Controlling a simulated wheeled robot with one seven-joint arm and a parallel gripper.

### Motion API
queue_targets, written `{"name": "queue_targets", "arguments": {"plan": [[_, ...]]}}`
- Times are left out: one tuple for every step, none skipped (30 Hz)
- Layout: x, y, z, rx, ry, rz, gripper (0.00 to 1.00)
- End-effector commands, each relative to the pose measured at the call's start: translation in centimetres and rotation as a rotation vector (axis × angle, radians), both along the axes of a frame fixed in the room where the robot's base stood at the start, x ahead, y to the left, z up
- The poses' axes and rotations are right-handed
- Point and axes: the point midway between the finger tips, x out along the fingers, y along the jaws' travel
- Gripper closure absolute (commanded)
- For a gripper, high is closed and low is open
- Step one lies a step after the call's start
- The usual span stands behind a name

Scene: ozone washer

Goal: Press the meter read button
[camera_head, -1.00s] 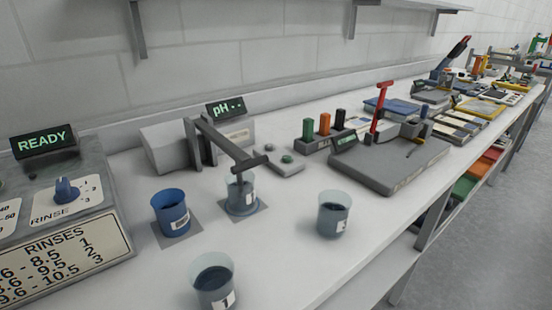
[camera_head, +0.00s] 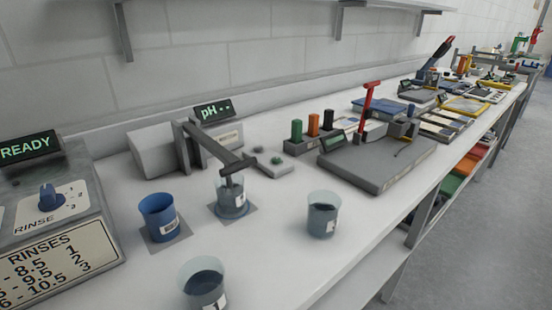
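The pH meter (camera_head: 155,153) is a light grey box at the back of the bench. Its dark display (camera_head: 213,112) reads "pH--" in green. A grey arm with a probe (camera_head: 215,147) reaches forward from it, and its tip is down in a clear beaker (camera_head: 231,200) with dark liquid. To the right of the probe lies a small flat grey pad with a greenish button (camera_head: 277,160) on it. A second small round grey part (camera_head: 259,149) sits behind the button. My gripper is not in view.
A blue beaker (camera_head: 158,218) stands left of the probe beaker. Two clear beakers stand nearer the front edge, one at the middle (camera_head: 323,216) and one lower left (camera_head: 203,286). The rinse machine (camera_head: 75,205) reads "READY". A flat grey device (camera_head: 375,163) stands right.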

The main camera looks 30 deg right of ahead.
Motion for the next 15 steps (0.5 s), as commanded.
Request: {"name": "queue_targets", "arguments": {"plan": [[0.0, 0.0, 0.0, 0.0, 0.0, 0.0, 0.82], [0.0, 0.0, 0.0, 0.0, 0.0, 0.0, 0.85], [0.0, 0.0, 0.0, 0.0, 0.0, 0.0, 0.88], [0.0, 0.0, 0.0, 0.0, 0.0, 0.0, 0.91], [0.0, 0.0, 0.0, 0.0, 0.0, 0.0, 0.94], [0.0, 0.0, 0.0, 0.0, 0.0, 0.0, 0.98], [0.0, 0.0, 0.0, 0.0, 0.0, 0.0, 1.0], [0.0, 0.0, 0.0, 0.0, 0.0, 0.0, 1.0], [0.0, 0.0, 0.0, 0.0, 0.0, 0.0, 1.0], [0.0, 0.0, 0.0, 0.0, 0.0, 0.0, 1.0], [0.0, 0.0, 0.0, 0.0, 0.0, 0.0, 1.0], [0.0, 0.0, 0.0, 0.0, 0.0, 0.0, 1.0], [0.0, 0.0, 0.0, 0.0, 0.0, 0.0, 1.0], [0.0, 0.0, 0.0, 0.0, 0.0, 0.0, 1.0], [0.0, 0.0, 0.0, 0.0, 0.0, 0.0, 1.0]]}}
